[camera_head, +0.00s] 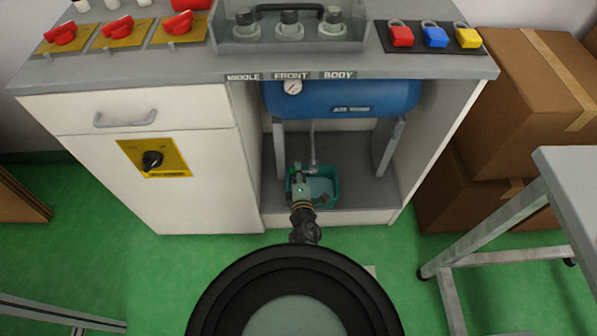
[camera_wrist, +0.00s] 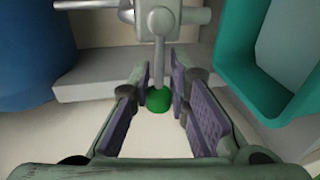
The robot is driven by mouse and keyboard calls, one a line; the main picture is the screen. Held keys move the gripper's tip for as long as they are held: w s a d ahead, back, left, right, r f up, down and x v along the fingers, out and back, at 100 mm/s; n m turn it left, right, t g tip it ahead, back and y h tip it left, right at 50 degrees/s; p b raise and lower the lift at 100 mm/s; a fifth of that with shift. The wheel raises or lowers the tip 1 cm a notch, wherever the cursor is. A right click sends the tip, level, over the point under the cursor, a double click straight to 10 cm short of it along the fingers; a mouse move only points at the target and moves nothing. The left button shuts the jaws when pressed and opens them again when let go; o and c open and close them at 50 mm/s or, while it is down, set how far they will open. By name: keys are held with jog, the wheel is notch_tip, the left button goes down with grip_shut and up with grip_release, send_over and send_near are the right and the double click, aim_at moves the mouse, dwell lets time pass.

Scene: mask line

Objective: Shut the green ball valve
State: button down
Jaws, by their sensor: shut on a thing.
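The valve shows in the wrist view as a grey pipe body (camera_wrist: 158,20) with a thin grey lever (camera_wrist: 159,55) ending in a green knob (camera_wrist: 158,100). My gripper (camera_wrist: 161,90) has its padded fingers on both sides of the lever and knob and is shut on them. In the head view my gripper (camera_head: 299,172) reaches into the open bay under the blue air tank (camera_head: 345,98). There the arm and gripper hide the green knob; a thin pipe (camera_head: 313,145) comes down from the tank.
A teal bin (camera_head: 334,186) stands on the bay floor close to my gripper; its wall (camera_wrist: 232,70) is at the right in the wrist view. Grey tank legs (camera_head: 388,147) stand in the bay. A white cabinet (camera_head: 190,205) is left, cardboard boxes (camera_head: 530,75) right.

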jog(key=shift+w+a+r, duration=0.1)
jog(key=c, duration=1.5)
grip_release()
jog(key=shift+o, duration=0.2)
jog(key=shift+r, duration=0.75)
notch_tip(320, 180, up, 8)
jog(key=shift+r, duration=0.2)
